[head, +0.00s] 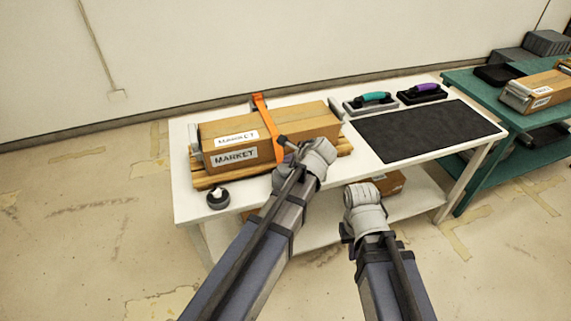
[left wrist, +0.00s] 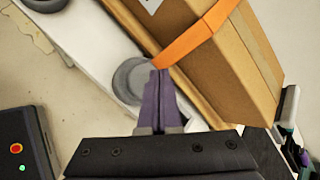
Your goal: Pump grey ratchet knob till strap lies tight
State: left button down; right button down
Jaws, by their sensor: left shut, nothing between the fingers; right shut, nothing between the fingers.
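A brown box (head: 285,131) with MARKET labels lies on a wooden pallet (head: 208,181) on the white table. An orange strap (head: 265,118) passes over its top and down the front side. In the left wrist view, the grey round knob (left wrist: 128,82) sits by the strap's lower end (left wrist: 185,43). My left gripper (head: 300,150) is shut and empty, its purple fingers (left wrist: 160,73) right beside the knob; I cannot tell whether they touch. In the head view the gripper and arm largely hide the knob. My right gripper (head: 362,190) is shut and empty, in front of the table edge.
A dark mat (head: 425,130) covers the table's right part. Behind it are a teal-handled tool (head: 375,98) and a purple-handled tool (head: 424,88). A small black round object (head: 218,199) stands at the front left. A green table (head: 500,98) holds more boxes at right.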

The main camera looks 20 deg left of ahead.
aim_at(288, 169)
pick_arm(q)
jog(key=shift+r, duration=0.1)
notch_tip(288, 169, up, 5)
jog(key=p, duration=0.5)
dwell(0.4)
jog(key=shift+s, duration=0.1)
dwell(0.4)
jog(key=s+d+f+n+g+h, duration=0.2)
jog(key=s+d+n, duration=0.4)
jog(key=s, duration=0.5)
jog(key=s+d+f+n+g+h, duration=0.3)
jog(key=s+d+n, duration=0.3)
jog(key=s, duration=0.6)
jog(key=shift+s+f+n+g, duration=0.2)
jog(key=shift+f+n+g, duration=0.65)
jog(key=shift+n, duration=0.15)
jog(key=shift+d, duration=0.1)
